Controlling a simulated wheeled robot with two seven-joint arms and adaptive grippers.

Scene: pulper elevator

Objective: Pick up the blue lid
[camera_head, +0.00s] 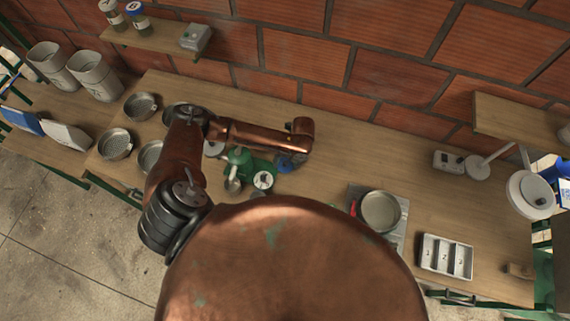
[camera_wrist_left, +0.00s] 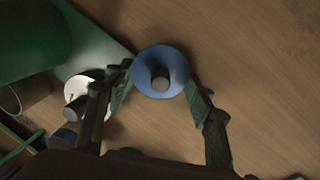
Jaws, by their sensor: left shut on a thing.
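The blue lid (camera_wrist_left: 160,72) is round with a dark grey knob in its middle, and it sits between the two fingertips of my left gripper (camera_wrist_left: 158,90) in the left wrist view. Both fingers are shut on its sides. In the head view the blue lid (camera_head: 284,163) shows as a small blue patch under the end of my left arm, beside a green machine. My left gripper (camera_head: 293,157) is mostly hidden there by the arm's own links. I cannot tell whether the lid touches the table. My right gripper is not in view.
The green machine (camera_head: 241,163) stands close on the left of the lid, with a white round part (camera_wrist_left: 82,91) near my left finger. Metal pans (camera_head: 115,144) stand farther left. A scale with a pan (camera_head: 380,211) and a white tray (camera_head: 446,257) are on the right.

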